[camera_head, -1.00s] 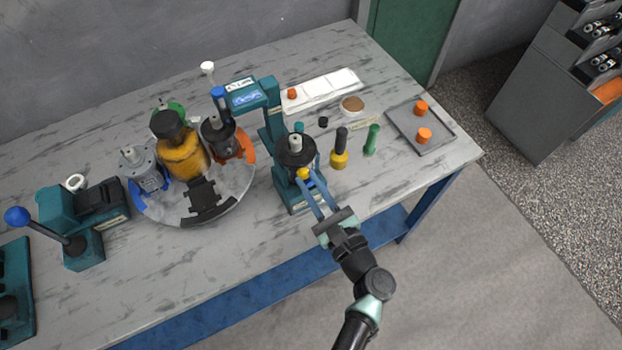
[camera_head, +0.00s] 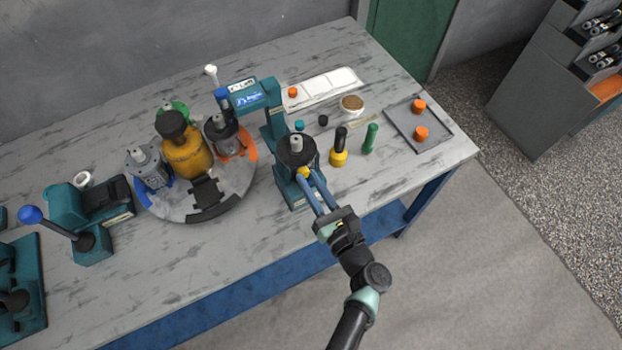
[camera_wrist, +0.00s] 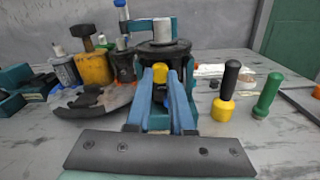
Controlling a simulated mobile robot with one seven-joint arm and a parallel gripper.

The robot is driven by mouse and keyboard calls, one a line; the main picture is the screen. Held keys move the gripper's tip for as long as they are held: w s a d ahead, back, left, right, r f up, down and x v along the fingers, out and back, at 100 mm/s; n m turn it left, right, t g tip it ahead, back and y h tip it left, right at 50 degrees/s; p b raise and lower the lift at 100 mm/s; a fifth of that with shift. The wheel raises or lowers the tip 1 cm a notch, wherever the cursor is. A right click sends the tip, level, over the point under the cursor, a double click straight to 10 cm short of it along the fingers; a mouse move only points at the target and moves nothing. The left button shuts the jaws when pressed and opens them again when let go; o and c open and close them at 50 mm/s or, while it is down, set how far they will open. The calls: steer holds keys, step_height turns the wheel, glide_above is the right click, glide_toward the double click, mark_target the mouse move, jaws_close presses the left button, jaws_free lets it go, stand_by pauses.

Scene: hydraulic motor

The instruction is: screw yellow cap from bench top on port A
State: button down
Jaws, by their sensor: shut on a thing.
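The yellow cap (camera_head: 303,171) is between the fingertips of my gripper (camera_head: 306,177), at the front of the hydraulic motor (camera_head: 296,150). The motor sits in the teal press-like stand (camera_head: 275,112) near the bench's front edge. In the wrist view the yellow cap (camera_wrist: 160,73) shows between the blue fingers of my gripper (camera_wrist: 160,80), just below the motor's dark flange (camera_wrist: 150,48). My gripper is shut on the cap. Port A itself is hidden behind the cap and fingers, so I cannot tell whether the cap touches or is threaded on it.
Right of the stand stand a yellow-and-black bottle or tool (camera_head: 339,150) and a green one (camera_head: 370,138). A grey tray (camera_head: 432,114) holds two orange caps. Left is a round carousel (camera_head: 165,212) with several motors. A teal lever fixture (camera_head: 85,225) stands farther left.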

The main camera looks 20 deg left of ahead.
steer(key=c, duration=0.9)
jaws_free()
steer(key=n+b, duration=0.2)
steer(key=n, duration=0.1)
steer(key=n+b, duration=0.5)
steer(key=n, duration=0.1)
steer(key=shift+f+n, duration=0.25)
steer(key=shift+n, duration=0.15)
steer(key=shift+r+n, duration=0.2)
steer(key=shift+n, duration=0.1)
steer(key=shift+c, duration=0.4)
